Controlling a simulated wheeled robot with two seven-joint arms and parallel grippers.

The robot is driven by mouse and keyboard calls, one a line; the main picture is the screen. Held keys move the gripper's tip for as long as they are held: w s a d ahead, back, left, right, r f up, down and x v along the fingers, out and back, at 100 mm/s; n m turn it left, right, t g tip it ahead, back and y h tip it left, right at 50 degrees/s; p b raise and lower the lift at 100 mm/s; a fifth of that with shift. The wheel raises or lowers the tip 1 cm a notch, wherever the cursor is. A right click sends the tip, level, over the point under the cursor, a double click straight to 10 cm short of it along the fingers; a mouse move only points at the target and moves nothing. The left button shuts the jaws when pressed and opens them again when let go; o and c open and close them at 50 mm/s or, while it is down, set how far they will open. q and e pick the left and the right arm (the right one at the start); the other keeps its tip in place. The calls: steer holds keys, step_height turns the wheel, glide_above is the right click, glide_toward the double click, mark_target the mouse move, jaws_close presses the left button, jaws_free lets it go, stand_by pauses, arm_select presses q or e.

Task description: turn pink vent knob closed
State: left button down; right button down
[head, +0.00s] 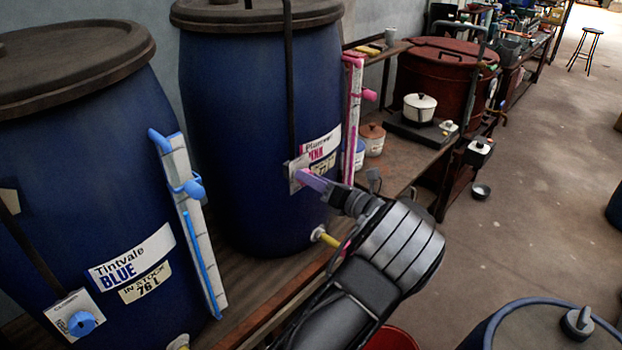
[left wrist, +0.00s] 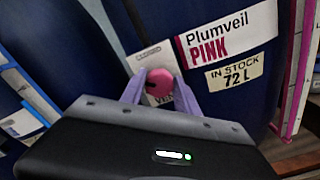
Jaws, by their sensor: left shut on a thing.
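The pink vent knob (left wrist: 159,83) sits on a white plate (left wrist: 150,58) on the blue vat labelled Plumveil PINK (head: 262,120). In the left wrist view the lilac fingers of my left gripper (left wrist: 158,88) stand on either side of the knob and are shut on it. In the head view my left gripper (head: 314,181) reaches the plate from the lower right, and its fingers hide the knob. A dark mark shows on the left part of the knob's face. The plate's lettering is partly covered by the fingers. My right gripper is not in view.
A second blue vat, Tintvale BLUE (head: 100,190), stands at left with a blue knob (head: 81,323). A pink-edged gauge (head: 353,110) and a yellow tap (head: 326,237) are close to my gripper. A red vat (head: 440,85) and a white pot (head: 420,106) stand beyond. The floor at right is mostly clear.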

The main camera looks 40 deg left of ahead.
arm_select(q)
steer(key=m, duration=1)
steer(key=shift+w+f+m, duration=0.1)
steer(key=shift+f+m, duration=0.05)
steer(key=shift+m, duration=0.15)
stand_by(0.4)
steer(key=c, duration=0.9)
jaws_free()
steer(key=shift+d, duration=0.15)
steer(key=d+b, duration=0.2)
steer(key=d, duration=0.5)
steer(key=shift+s+d, duration=0.3)
